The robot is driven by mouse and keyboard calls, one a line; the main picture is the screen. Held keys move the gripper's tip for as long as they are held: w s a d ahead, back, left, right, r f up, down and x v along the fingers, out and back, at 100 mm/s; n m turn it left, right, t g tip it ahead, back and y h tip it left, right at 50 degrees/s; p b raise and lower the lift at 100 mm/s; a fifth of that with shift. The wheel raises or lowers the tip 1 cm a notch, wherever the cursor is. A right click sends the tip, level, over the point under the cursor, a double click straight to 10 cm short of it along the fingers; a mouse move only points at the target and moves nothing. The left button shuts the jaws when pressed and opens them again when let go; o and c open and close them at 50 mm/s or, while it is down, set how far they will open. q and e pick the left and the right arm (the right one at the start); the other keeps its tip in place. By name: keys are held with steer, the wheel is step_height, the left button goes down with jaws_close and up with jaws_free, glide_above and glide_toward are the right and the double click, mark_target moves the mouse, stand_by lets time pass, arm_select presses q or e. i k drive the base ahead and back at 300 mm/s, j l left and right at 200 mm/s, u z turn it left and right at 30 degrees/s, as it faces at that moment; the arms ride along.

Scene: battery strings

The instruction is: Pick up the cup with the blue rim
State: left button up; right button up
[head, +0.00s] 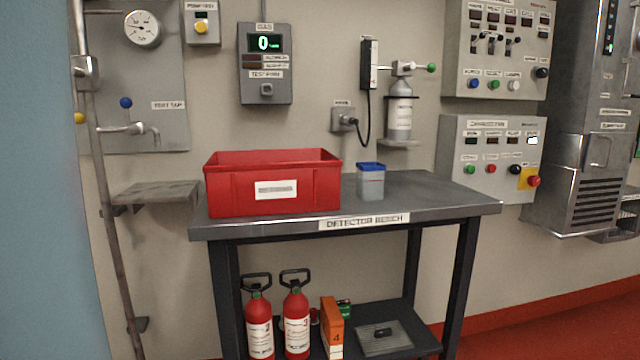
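A grey cup with a blue rim (371,184) stands upright on the grey bench (440,196), near the middle of its top. It is just right of a red bin (226,190), with a small gap between them. Neither of my grippers shows in the head view.
The bench top right of the cup is clear. A gas cylinder (400,112) hangs on the wall behind it, with a cable (364,130) to its left. Red extinguishers (296,325) and an orange box (332,325) stand on the lower shelf. An empty wall shelf (155,193) is at left.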

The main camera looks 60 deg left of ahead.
mark_target(370, 176)
steer(key=u, duration=1.55)
